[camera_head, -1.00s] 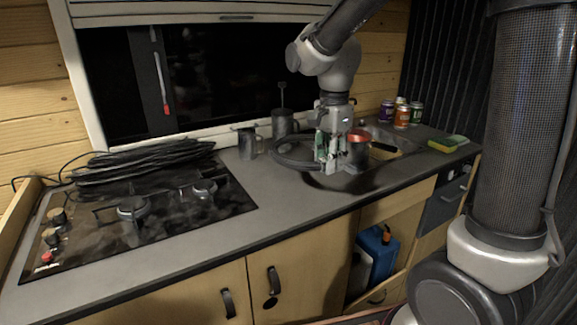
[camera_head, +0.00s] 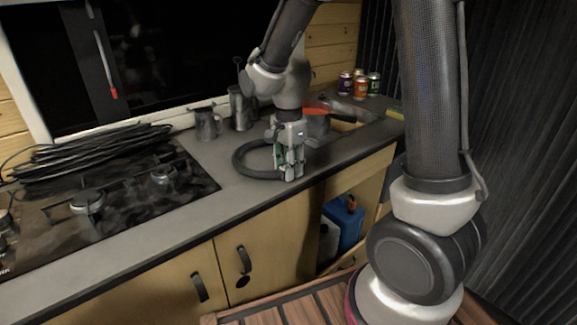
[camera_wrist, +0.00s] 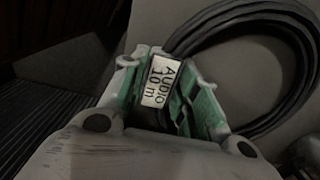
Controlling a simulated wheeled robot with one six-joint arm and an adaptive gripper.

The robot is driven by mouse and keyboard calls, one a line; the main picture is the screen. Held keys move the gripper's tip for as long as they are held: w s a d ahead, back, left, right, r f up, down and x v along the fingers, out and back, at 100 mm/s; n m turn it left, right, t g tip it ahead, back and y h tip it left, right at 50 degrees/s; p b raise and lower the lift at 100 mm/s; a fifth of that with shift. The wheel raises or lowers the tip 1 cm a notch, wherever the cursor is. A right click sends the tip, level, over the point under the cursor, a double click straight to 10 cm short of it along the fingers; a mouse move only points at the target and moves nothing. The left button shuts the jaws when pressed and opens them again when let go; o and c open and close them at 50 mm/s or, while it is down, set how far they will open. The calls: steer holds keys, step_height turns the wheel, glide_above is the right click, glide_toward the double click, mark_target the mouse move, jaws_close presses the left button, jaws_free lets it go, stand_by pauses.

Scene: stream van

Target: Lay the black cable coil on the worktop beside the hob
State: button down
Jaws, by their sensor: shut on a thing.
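The black cable coil (camera_head: 258,176) is a ring of several turns. My gripper (camera_head: 290,166) is shut on the coil's right side, pointing down. The coil lies nearly flat at or just above the grey worktop (camera_head: 225,193), to the right of the hob (camera_head: 118,229); I cannot tell if it touches. In the wrist view, the coil (camera_wrist: 296,62) arches beyond my gripper (camera_wrist: 158,88), and a white label (camera_wrist: 160,82) reading "AUDIO 10m" shows between the fingers. The fingers hide part of the coil.
A larger dark cable bundle (camera_head: 85,158) lies across the back of the hob. A red-topped pot (camera_head: 317,120) and several cans (camera_head: 361,88) stand to the right. Worktop is clear between hob and coil.

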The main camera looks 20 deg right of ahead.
steer(key=c, duration=1.1)
jaws_free()
step_height(320, 180, up, 12)
steer(key=s+d+r+n+t, duration=0.1)
steer(key=s+d+n, duration=0.3)
steer(key=s, duration=0.2)
steer(key=s+d+r+n+t, duration=0.2)
steer(key=s+d+n, duration=0.2)
steer(key=s+n, duration=0.1)
steer(key=s+d+r+n+t, duration=0.1)
steer(key=s+d+n, duration=0.3)
steer(key=s, duration=0.4)
steer(key=shift+d+r+n, duration=0.2)
steer(key=shift+r+n, duration=0.2)
steer(key=shift+n, duration=0.3)
